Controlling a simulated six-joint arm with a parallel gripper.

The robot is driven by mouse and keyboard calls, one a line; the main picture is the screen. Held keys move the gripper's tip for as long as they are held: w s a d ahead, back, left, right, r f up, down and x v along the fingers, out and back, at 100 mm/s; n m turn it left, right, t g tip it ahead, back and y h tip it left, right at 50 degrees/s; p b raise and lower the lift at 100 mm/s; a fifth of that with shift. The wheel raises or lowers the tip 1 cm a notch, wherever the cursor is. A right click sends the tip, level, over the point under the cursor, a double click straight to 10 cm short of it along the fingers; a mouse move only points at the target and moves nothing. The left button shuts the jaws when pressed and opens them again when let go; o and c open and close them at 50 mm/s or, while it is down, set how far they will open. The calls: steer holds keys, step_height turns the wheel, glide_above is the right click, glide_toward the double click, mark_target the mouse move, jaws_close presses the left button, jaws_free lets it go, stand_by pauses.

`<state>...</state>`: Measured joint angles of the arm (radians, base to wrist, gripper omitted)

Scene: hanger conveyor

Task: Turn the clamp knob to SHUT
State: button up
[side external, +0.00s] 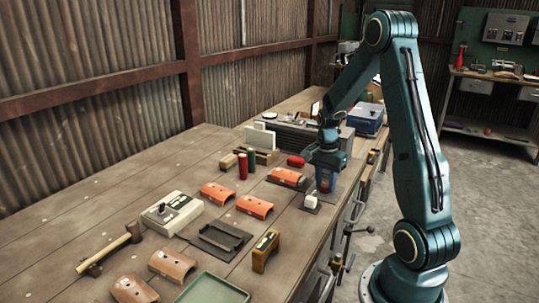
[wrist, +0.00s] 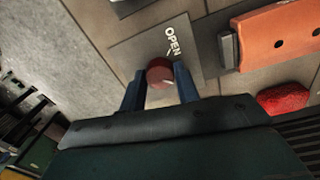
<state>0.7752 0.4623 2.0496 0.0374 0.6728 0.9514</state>
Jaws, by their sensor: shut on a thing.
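The clamp knob (wrist: 160,72) is round and red, on a grey plate (wrist: 135,48) in the wrist view. The word OPEN is printed on the plate just above the knob. No SHUT lettering is visible. My gripper (wrist: 160,88) has its two blue fingers on either side of the knob, shut on it. In the side view my gripper (side external: 325,182) points down at the bench, and its fingers mostly hide the knob. An orange curved tile (wrist: 285,38) lies right of the plate, beside a small grey block (wrist: 228,47).
A red object (wrist: 283,98) lies near the tile; it also shows in the side view (side external: 297,161). More orange tiles (side external: 255,207), a hammer (side external: 115,247) and a control box (side external: 172,212) lie farther left on the bench.

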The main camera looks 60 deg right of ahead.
mark_target(323, 184)
stand_by(0.3)
steer(key=o, duration=1)
steer(key=shift+c, duration=0.2)
steer(key=shift+r, duration=0.1)
step_height(323, 184, up, 14)
steer(key=shift+w, duration=0.35)
